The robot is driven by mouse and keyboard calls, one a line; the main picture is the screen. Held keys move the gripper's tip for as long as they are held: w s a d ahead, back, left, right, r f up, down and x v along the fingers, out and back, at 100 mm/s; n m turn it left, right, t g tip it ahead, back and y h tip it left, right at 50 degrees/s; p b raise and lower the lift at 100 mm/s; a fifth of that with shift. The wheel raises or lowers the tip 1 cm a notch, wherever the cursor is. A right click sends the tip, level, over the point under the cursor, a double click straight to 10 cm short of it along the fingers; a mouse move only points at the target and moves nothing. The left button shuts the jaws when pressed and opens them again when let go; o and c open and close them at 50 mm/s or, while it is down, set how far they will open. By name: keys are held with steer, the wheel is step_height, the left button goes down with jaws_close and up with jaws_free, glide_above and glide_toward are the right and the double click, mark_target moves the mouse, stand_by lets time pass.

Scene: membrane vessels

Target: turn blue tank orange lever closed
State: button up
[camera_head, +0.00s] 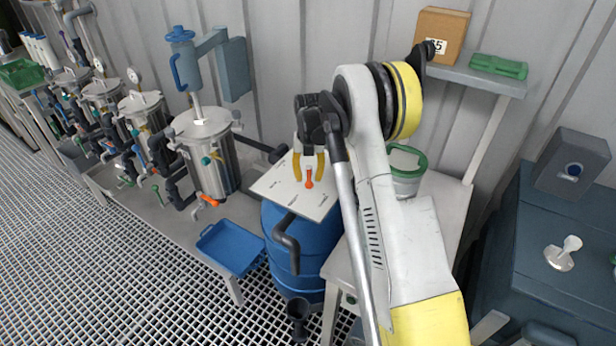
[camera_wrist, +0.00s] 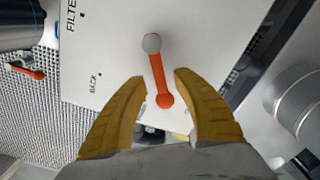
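The blue tank (camera_head: 318,262) stands near the middle of the head view, with a white panel (camera_head: 272,187) on top. An orange lever (camera_head: 309,178) is mounted on this panel. In the wrist view the lever (camera_wrist: 157,75) has a grey round cap at its upper end and an orange knob at its lower end. My gripper (camera_head: 309,179) is over the panel with its yellow fingers apart. In the wrist view my gripper (camera_wrist: 158,76) has one finger on each side of the lever's lower end, with gaps visible. Whether the fingertips touch the panel is unclear.
A black bent pipe (camera_head: 286,240) comes off the tank's front. A blue tray (camera_head: 231,247) lies to the left. Steel vessels (camera_head: 207,150) stand further left; another orange handle (camera_head: 208,200) is there. A green-rimmed bucket (camera_head: 406,168) stands right of my arm.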

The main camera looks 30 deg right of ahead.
mark_target(308, 178)
steer(key=shift+r, duration=0.15)
step_height(308, 178, up, 12)
stand_by(0.3)
